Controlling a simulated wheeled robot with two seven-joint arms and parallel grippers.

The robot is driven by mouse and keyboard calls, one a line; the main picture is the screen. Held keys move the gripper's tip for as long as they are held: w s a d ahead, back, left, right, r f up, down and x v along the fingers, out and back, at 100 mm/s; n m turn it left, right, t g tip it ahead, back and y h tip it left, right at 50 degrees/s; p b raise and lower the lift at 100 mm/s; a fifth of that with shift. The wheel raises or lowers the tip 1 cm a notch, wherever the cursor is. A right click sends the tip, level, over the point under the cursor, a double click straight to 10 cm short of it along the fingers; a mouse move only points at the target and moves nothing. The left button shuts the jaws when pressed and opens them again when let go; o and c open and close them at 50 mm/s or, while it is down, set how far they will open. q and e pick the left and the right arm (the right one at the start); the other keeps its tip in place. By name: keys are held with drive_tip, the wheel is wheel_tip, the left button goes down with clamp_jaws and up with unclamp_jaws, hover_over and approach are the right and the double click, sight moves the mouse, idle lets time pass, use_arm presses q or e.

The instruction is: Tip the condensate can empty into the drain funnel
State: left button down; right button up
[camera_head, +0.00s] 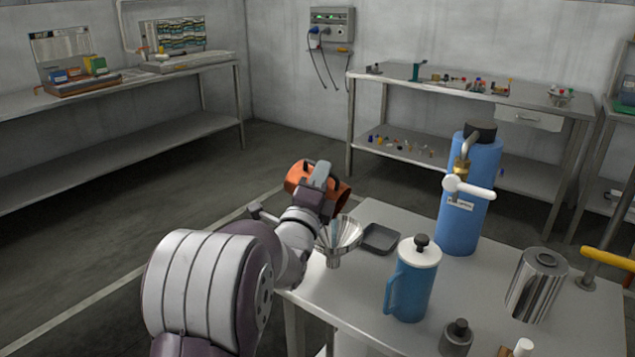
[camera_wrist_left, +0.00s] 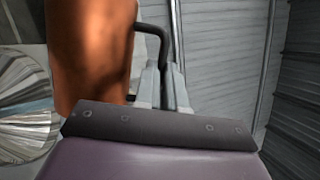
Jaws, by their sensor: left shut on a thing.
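The condensate can, copper-orange with a black handle (camera_head: 297,176), is held in the air above the table's far left edge. It is tipped well over, its lower right end near the funnel; my gripper hides part of it. My left gripper (camera_head: 322,176) is shut on the handle. The left wrist view shows the can (camera_wrist_left: 88,55) beside the gripper fingers (camera_wrist_left: 163,85). The shiny metal drain funnel (camera_head: 343,233) stands at the table's left edge, just below and right of the can. It also shows at the left of the left wrist view (camera_wrist_left: 22,122). No liquid is visible. My right gripper is not in view.
On the table (camera_head: 350,295) are a dark square tray (camera_head: 380,239), a blue jug with a white lid (camera_head: 412,285), a tall blue cylinder with a valve (camera_head: 470,190) and a steel canister (camera_head: 537,285). Benches stand along the back walls. The floor left of the table is clear.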

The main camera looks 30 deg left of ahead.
use_arm(q)
drive_tip(key=shift+d+m+b, duration=0.4)
drive_tip(key=shift+m+b, duration=0.1)
drive_tip(key=shift+b, duration=0.2)
drive_tip(key=shift+d+r+m+t+h+b, duration=0.1)
drive_tip(key=shift+d+m+t+h+b, duration=0.1)
drive_tip(key=shift+m+t+h+b, duration=0.1)
drive_tip(key=shift+r, duration=0.1)
idle(1.6)
